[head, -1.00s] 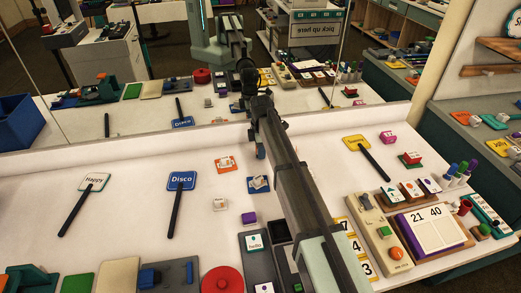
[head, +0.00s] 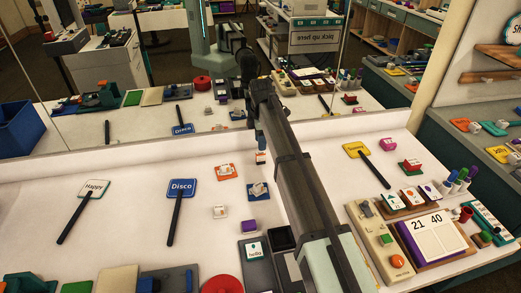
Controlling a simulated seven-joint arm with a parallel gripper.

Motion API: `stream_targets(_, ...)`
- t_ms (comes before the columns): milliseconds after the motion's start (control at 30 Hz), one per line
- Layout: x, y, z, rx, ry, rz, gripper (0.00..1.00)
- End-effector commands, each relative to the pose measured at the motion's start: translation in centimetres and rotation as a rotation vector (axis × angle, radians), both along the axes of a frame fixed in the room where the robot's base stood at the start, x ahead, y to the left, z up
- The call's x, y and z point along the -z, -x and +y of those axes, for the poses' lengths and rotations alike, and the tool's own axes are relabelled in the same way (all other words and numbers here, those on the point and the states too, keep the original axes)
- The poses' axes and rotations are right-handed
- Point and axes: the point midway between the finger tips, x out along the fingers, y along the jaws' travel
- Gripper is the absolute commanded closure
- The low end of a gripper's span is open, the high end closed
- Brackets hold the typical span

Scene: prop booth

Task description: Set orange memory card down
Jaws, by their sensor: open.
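A flat orange card (head: 226,172) lies on the white counter left of my arm, with a pale shape on its face. My gripper (head: 260,150) is open, pointing down near the back of the counter, right of that card and apart from it. A small white and orange-red piece (head: 261,158) shows at the fingertips; I cannot tell whether it is a card or whether it touches the fingers. An upright white card with an orange mark (head: 410,195) stands in a brown holder on the right. My arm hides part of the middle.
A blue card (head: 258,191), a small white block (head: 220,212) and a purple block (head: 249,226) lie near the arm. The Disco (head: 182,188) and Happy (head: 94,189) paddles lie left. A mirror (head: 150,110) stands behind the counter. The right side is crowded.

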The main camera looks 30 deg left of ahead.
Motion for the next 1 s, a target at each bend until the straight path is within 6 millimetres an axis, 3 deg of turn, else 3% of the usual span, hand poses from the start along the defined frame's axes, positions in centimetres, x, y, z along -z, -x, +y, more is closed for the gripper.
stream_targets(100,-1.8,0.0,0.0,0.0,-0.001,-0.001,0.55)
stream_targets(300,-3.3,0.0,0.0,0.0,0.0,0.0,0.55)
stream_targets(1000,-3.5,-0.2,-0.4,0.005,-0.006,0.009,0.55)
